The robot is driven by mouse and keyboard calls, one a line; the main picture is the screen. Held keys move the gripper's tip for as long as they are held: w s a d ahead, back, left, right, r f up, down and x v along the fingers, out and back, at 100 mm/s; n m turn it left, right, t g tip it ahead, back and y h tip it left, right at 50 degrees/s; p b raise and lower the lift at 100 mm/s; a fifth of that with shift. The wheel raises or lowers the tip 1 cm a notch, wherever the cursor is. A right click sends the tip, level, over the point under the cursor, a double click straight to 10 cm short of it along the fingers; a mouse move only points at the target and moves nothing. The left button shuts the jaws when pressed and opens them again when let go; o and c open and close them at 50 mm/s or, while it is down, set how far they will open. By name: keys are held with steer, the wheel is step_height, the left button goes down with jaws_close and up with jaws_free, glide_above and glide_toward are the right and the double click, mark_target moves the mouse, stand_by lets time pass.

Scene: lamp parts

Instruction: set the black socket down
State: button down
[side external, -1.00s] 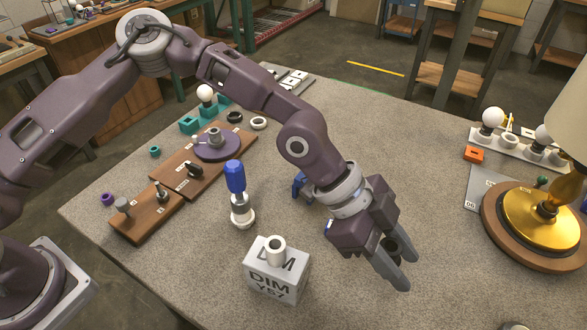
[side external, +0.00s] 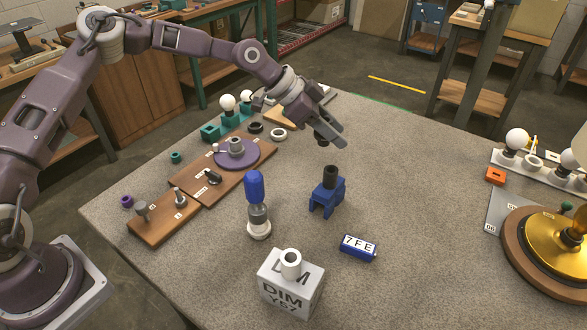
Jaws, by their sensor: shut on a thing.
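My gripper (side external: 334,120) is shut on the black socket (side external: 321,137) and holds it in the air above the far part of the table. The socket is small and dark, and the fingers partly hide it. A blue stand (side external: 327,199) on the table below holds another upright black cylinder (side external: 330,175). The gripper is above and behind that stand in the picture, apart from it.
Wooden boards (side external: 157,221) are at left, a gold lamp base (side external: 548,245) at right.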

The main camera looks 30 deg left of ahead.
steer(key=w+a+n+t+y, duration=0.1)
steer(key=w+a+n, duration=0.15)
steer(key=a, duration=0.85)
steer(key=shift+m, duration=0.25)
steer(key=f, duration=1.5)
steer(key=shift+w+d, duration=0.35)
steer(key=shift+f, duration=0.1)
steer(key=c, duration=0.9)
jaws_free()
